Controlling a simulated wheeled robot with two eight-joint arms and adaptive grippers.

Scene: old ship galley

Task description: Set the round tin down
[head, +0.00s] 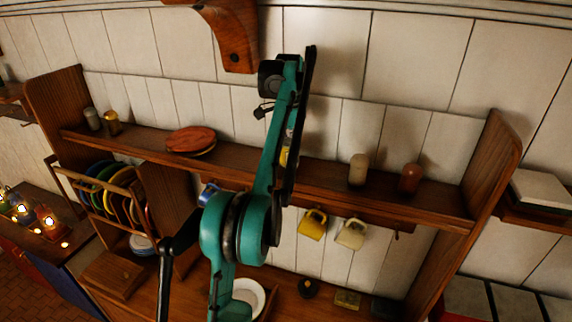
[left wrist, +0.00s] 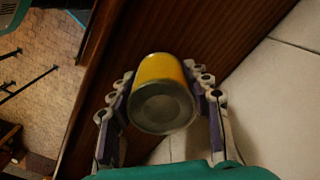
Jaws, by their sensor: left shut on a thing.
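The round tin (left wrist: 160,72) is yellow with a dull grey metal end that faces the left wrist camera. My left gripper (left wrist: 165,88) is shut on it, with a finger on each side. Behind the tin is the dark wooden shelf (left wrist: 205,35); I cannot tell whether they touch. In the head view a small yellow patch of the tin (head: 284,157) shows beside my teal arm, over the upper shelf (head: 325,178). My arm hides most of the tin and the gripper there. My right gripper is not in view.
On the shelf, a reddish-brown round board (head: 190,139) lies left of my arm. A pale shaker (head: 358,169) and a reddish one (head: 410,179) stand to the right. Yellow and cream mugs (head: 313,224) hang below. Shelf between arm and pale shaker looks bare.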

